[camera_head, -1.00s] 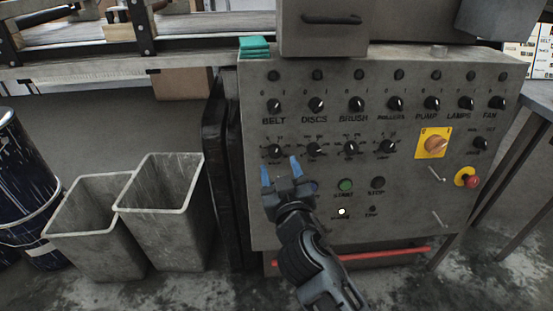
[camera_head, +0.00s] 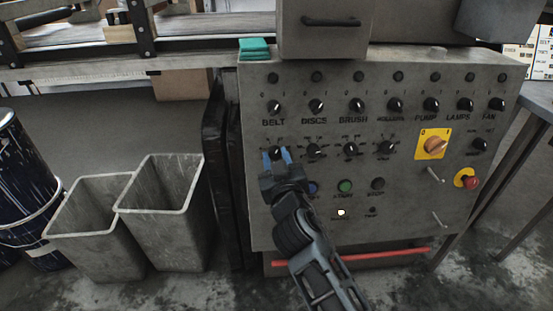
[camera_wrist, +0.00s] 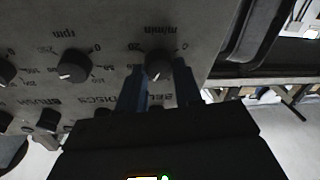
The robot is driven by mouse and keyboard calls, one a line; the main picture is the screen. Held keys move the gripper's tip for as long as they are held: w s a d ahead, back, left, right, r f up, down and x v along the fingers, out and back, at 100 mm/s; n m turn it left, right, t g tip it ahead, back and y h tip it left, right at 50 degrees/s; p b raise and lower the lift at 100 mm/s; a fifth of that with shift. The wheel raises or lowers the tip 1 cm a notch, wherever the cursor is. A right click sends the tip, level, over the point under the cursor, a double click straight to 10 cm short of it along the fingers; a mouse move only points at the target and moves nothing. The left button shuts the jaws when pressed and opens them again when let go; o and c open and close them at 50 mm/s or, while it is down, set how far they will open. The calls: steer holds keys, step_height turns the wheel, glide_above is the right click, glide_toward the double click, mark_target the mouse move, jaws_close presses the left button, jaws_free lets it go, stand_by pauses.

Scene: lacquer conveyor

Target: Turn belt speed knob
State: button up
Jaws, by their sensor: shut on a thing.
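The grey control panel (camera_head: 400,215) faces me. Its belt speed knob (camera_head: 276,150) is the leftmost of the lower knob row, below the word BELT. My gripper (camera_head: 277,156), with blue fingers, reaches up to this knob and is shut on it, one finger on each side. In the wrist view the black knob (camera_wrist: 158,66) with its pale pointer line sits between the blue fingers (camera_wrist: 160,82), near an m/min scale. The fingers hide part of the dial marks, so the exact setting is hard to read.
The rpm knob (camera_head: 313,151) is close on the right. Start button (camera_head: 345,186), yellow-backed rotary switch (camera_head: 432,144) and red emergency button (camera_head: 472,181) are further right. Two grey bins (camera_head: 165,225) stand left. A teal cloth stack (camera_head: 254,48) lies on top.

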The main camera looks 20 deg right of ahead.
steer(key=c, duration=0.5)
steer(key=shift+o, duration=0.2)
steer(key=shift+r+p, duration=0.1)
steer(key=shift+p, duration=0.35)
